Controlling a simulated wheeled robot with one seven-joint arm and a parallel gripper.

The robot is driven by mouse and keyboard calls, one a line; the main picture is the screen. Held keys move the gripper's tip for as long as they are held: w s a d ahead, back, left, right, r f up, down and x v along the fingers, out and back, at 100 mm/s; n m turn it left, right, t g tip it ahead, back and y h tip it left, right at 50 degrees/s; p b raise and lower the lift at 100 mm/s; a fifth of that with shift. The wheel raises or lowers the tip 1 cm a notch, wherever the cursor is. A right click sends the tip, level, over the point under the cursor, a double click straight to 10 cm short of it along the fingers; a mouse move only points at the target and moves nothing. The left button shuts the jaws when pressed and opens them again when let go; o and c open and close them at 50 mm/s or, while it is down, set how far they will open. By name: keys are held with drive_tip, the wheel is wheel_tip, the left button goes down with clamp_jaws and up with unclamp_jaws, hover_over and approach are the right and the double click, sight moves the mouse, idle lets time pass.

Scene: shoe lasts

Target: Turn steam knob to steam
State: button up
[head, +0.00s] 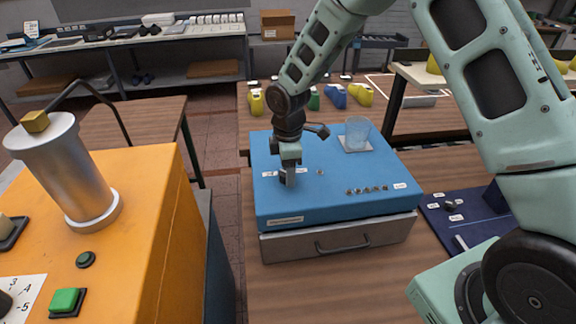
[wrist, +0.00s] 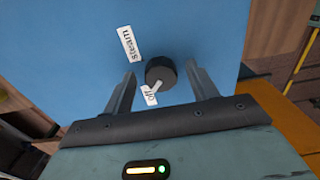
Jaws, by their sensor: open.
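The steam knob (wrist: 161,72) is a small round black knob on the blue box (head: 340,200), clearest in the wrist view. Its white pointer is directed at the "off" label (wrist: 150,95). The "steam" label (wrist: 129,43) lies to the upper left of the knob. My gripper (wrist: 160,70) is open, with one finger on each side of the knob and small gaps visible between. In the head view my gripper (head: 288,179) points down over the left part of the box top and hides the knob.
A frosted cup (head: 357,132) stands on a pad at the box's back right. A row of small studs (head: 368,189) lies front right. A drawer (head: 340,240) is below. An orange machine (head: 130,210) stands left, and a dark blue panel (head: 460,216) lies right.

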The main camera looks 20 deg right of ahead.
drive_tip(key=shift+f, duration=0.2)
drive_tip(key=c, duration=1)
